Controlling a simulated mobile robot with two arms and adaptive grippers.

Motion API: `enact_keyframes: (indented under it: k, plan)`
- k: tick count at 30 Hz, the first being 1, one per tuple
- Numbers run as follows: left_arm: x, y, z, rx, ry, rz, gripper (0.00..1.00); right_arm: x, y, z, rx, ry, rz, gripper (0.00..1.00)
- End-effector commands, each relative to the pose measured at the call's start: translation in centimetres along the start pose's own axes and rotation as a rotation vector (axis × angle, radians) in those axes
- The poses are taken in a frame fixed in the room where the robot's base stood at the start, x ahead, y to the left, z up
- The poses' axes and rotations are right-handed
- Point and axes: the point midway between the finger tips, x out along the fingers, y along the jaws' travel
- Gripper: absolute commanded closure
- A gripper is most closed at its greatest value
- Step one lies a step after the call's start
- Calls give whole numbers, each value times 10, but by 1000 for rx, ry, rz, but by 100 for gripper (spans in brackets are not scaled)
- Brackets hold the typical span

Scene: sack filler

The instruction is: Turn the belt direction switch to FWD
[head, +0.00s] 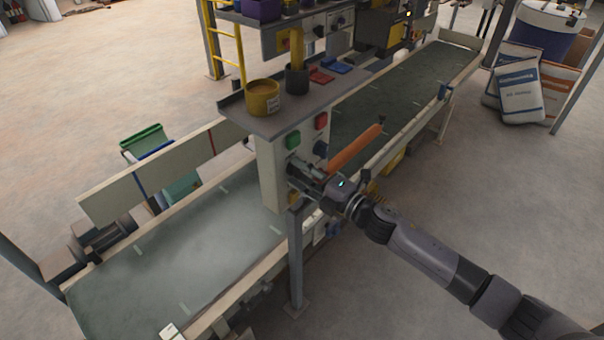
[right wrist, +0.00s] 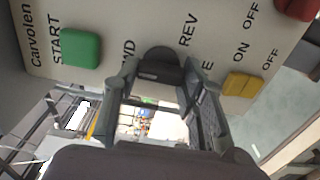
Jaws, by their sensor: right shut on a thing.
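The belt direction switch (right wrist: 158,56) is a dark round knob on the pale control panel (head: 270,172). In the right wrist view it sits between a partly covered label ending in "WD" and the label "REV". My right gripper (right wrist: 160,78) is shut on the knob's grip, with one finger on each side. In the head view the right gripper (head: 303,178) is at the panel's face and hides the switch. Which label the knob points to I cannot tell. My left gripper is not in view.
A green START button (right wrist: 80,47), a yellow ON/OFF switch (right wrist: 240,86) and a red button (right wrist: 296,8) flank the knob. A shelf with a yellow pot (head: 262,98) overhangs the panel. The conveyor belt (head: 190,265) runs past; open floor lies at right.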

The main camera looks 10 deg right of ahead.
Motion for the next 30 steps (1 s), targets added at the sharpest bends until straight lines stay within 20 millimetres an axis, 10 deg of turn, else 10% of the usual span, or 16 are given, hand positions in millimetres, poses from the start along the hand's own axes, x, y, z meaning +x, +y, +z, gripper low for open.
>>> enact_keyframes:
  k: [3, 4, 12, 23, 30]
  plan:
    - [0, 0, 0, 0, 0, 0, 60, 0, -1, -1, -4, 2, -2, 90]
    - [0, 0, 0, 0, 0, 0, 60, 0, -1, -1, -4, 2, -2, 61]
    - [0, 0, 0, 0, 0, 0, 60, 0, -1, 0, -2, 1, -1, 43]
    - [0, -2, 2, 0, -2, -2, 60, -3, -1, 0, 0, 0, -2, 42]
    - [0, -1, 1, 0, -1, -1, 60, -40, -3, 0, 0, 0, -5, 42]
